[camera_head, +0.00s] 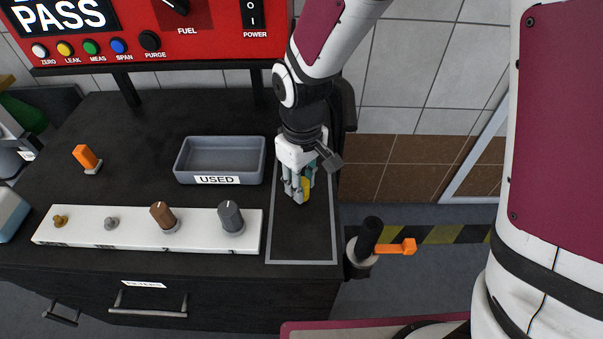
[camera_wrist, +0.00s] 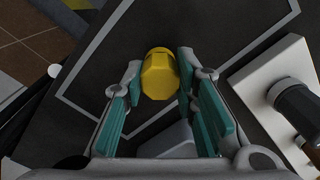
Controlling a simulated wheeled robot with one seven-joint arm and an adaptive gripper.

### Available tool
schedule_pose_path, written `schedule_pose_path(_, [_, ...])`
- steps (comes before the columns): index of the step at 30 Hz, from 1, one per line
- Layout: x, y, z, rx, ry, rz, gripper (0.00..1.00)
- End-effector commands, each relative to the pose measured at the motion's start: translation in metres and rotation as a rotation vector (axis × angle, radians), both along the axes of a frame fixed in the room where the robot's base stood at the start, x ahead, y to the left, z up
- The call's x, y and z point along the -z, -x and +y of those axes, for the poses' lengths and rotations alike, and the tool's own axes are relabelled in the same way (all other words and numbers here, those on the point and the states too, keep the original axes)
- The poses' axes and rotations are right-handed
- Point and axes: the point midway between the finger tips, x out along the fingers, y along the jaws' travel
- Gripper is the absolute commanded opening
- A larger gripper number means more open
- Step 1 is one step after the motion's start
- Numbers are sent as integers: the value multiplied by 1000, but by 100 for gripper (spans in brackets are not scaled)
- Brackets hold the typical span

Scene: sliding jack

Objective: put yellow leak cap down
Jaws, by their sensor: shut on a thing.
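The yellow leak cap (camera_wrist: 158,76) is between the fingertips of my gripper (camera_wrist: 159,84) in the wrist view. Both fingers with teal pads close on its sides. In the head view, my gripper (camera_head: 299,190) points down over the grey-outlined rectangle (camera_head: 302,239) on the dark bench top. The cap is inside the outline as seen from above. I cannot tell whether it touches the bench surface.
A grey tray labelled USED (camera_head: 219,161) stands just left of my gripper. A white strip with several knobs (camera_head: 148,230) lies at the front left. An orange switch (camera_head: 86,157) stands further left. A post with an orange lever (camera_head: 385,246) is at the right edge. The outline's front part is clear.

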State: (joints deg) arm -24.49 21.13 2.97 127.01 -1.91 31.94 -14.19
Motion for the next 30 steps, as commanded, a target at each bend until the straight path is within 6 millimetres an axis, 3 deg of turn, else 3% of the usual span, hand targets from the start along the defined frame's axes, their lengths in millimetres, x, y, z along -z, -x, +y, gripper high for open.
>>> schedule_pose_path(2, [9,0,0,0,1,3,0])
schedule_pose_path(13, [12,0,0,1,-1,-1,0])
schedule_pose_path(14, [12,0,0,1,-1,-1,31])
schedule_pose_path(16, [11,0,0,1,-1,-1,46])
schedule_pose_path(26, [10,0,0,1,-1,-1,46])
schedule_pose_path(30, [-2,0,0,1,-1,-3,46])
